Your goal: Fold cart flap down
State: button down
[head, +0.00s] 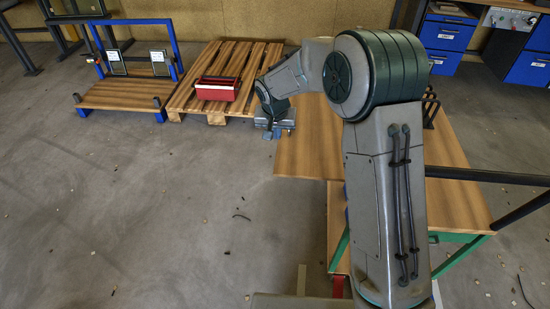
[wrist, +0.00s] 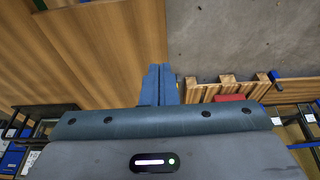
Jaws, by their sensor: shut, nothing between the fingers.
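The cart (head: 450,190) has a wooden top and a green frame and stands at the right in the head view. Its flap (head: 302,150) is a wooden panel sticking out to the left, looking roughly level with the top; my arm hides much of where they join. My gripper (head: 276,133) is beside the flap's far-left corner; I cannot tell whether it touches. In the wrist view my gripper's blue fingers (wrist: 159,85) are together and empty, near the edge of the wood panel (wrist: 125,45), with grey floor beyond.
A pallet (head: 195,105) with a red toolbox (head: 216,90) stands behind my gripper. A blue-framed wooden trolley (head: 125,95) is at the far left. A dark handle bar (head: 490,178) sticks out at the cart's right. The floor left of the cart is mostly clear.

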jog(key=f, duration=0.2)
send_near(276, 161)
jog(key=x, duration=0.5)
jog(key=shift+w+f+p, duration=0.2)
jog(key=shift+w+p, duration=0.05)
jog(key=shift+p, duration=0.1)
jog(key=shift+f, duration=0.5)
jog(key=shift+f, duration=0.1)
